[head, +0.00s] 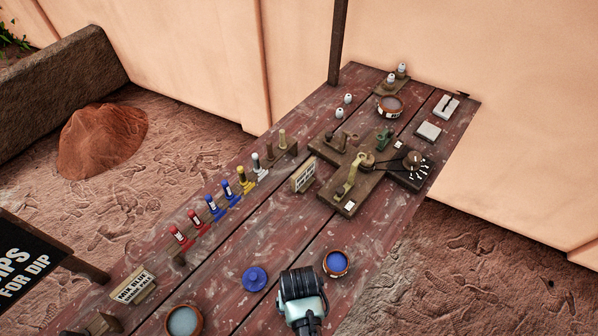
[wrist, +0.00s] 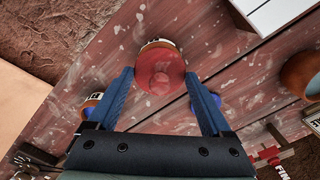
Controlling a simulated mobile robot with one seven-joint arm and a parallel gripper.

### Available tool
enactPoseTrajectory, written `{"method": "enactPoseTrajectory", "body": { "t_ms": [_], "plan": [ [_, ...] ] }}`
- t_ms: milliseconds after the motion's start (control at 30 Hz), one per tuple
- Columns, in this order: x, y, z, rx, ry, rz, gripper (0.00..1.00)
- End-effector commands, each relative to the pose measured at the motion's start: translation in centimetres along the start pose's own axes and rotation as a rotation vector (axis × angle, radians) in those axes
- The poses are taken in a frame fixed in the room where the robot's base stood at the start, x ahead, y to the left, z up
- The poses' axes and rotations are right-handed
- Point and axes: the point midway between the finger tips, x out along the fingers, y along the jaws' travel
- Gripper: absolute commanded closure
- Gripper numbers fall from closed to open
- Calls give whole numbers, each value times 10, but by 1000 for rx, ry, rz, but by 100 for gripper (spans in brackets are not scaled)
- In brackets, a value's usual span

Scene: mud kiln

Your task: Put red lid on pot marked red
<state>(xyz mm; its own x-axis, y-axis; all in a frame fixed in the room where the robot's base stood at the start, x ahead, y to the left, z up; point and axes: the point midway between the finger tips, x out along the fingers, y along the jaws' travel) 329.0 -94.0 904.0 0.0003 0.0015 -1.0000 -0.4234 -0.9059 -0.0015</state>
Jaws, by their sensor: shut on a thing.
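The red lid (wrist: 160,72) is between the two blue fingers of my gripper (wrist: 159,80) in the wrist view, and the gripper is shut on it. A pot (wrist: 158,43) shows just past the lid's edge, with a pale mark on its side that I cannot read. The lid covers most of this pot, and I cannot tell whether it rests on it or is held above. In the head view my gripper (head: 300,284) is over the near table; the lid and that pot are hidden there.
A pot with blue contents (head: 337,263) stands right of my gripper, a blue lid (head: 255,279) lies left. A pot with grey contents (head: 184,321) is at the near left. Several coloured tools (head: 213,208) line the left edge; wooden fixtures (head: 350,185) stand farther back.

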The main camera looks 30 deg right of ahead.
Motion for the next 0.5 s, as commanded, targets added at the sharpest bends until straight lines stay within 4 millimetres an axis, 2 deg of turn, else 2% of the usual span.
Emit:
{"method": "enactPoseTrajectory", "body": {
  "t_ms": [500],
  "plan": [
    [3,0,-1,0,2,0,70]
  ]
}}
